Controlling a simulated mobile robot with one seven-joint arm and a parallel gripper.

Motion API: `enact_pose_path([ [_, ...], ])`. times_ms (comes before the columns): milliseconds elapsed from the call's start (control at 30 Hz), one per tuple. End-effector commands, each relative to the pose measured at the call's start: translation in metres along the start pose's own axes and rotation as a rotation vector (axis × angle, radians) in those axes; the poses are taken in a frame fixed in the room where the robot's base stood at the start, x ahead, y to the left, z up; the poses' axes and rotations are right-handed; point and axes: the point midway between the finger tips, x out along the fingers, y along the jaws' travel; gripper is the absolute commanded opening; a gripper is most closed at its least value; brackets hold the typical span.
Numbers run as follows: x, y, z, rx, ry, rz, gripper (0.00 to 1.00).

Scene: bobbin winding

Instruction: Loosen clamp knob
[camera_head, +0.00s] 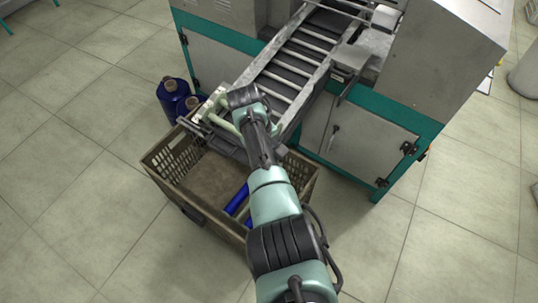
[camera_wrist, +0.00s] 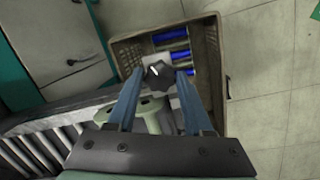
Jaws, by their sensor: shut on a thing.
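The clamp knob (camera_wrist: 159,76) is a dark lobed knob with a small white mark on top, seen in the wrist view. My gripper (camera_wrist: 161,73) has its two blue-grey fingers on either side of the knob and is shut on it. A pale plate shows just behind the knob, and a pale green part (camera_wrist: 153,121) lies below it between the fingers. In the head view my arm reaches over the crate to the lower end of the roller chute, and the knob cannot be made out there.
A brown plastic crate (camera_head: 169,186) stands on the floor under the chute end, with blue bobbins (camera_head: 237,199) inside. Two dark blue spools (camera_head: 172,91) stand left of the chute. The roller chute (camera_head: 291,66) slopes down from a grey and teal machine (camera_head: 357,137). Tiled floor is clear at left.

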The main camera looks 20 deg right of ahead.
Motion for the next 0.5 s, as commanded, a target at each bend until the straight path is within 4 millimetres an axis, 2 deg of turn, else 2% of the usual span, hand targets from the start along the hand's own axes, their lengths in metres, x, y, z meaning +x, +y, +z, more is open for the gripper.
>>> enact_pose_path([
  [200, -0.0018, -0.0004, -0.0002, -0.169, 0.0, 0.027, 0.0],
  [500, -0.001, -0.001, -0.0002, -0.313, 0.001, 0.048, 0.0],
])
